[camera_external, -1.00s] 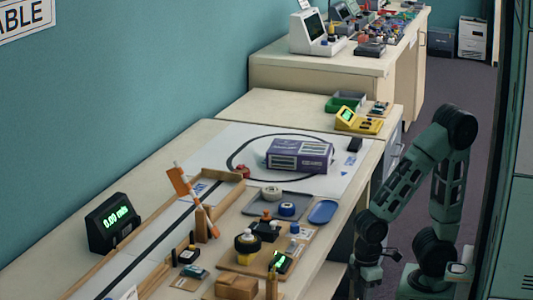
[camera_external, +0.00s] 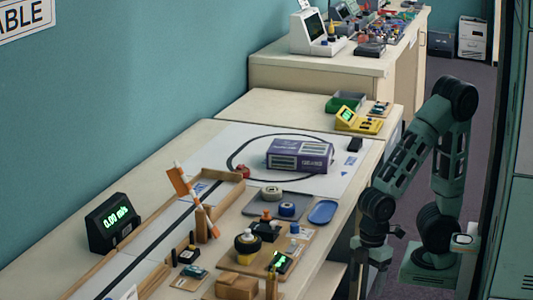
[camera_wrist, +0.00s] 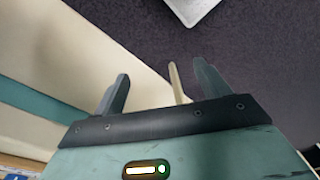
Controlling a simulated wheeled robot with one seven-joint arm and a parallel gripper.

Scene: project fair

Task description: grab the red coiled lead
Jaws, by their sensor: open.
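A small red item (camera_external: 243,172) lies on the long table, by the far end of the wooden-walled track; it is too small to tell whether it is the red coiled lead. No coiled lead shows clearly in either view. My gripper (camera_external: 370,283) hangs at the table's right side, pointing down, well away from the red item. In the wrist view my gripper (camera_wrist: 162,88) is open, its two fingers apart with nothing held. Below it are dark floor and pale furniture.
The long table (camera_external: 165,165) holds a purple box (camera_external: 300,155), a grey tray (camera_external: 258,208), a blue tray (camera_external: 322,212), a black speed display (camera_external: 113,222) and a leaning orange-and-white barrier (camera_external: 190,195). Dark floor (camera_wrist: 245,55) lies right of the tables.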

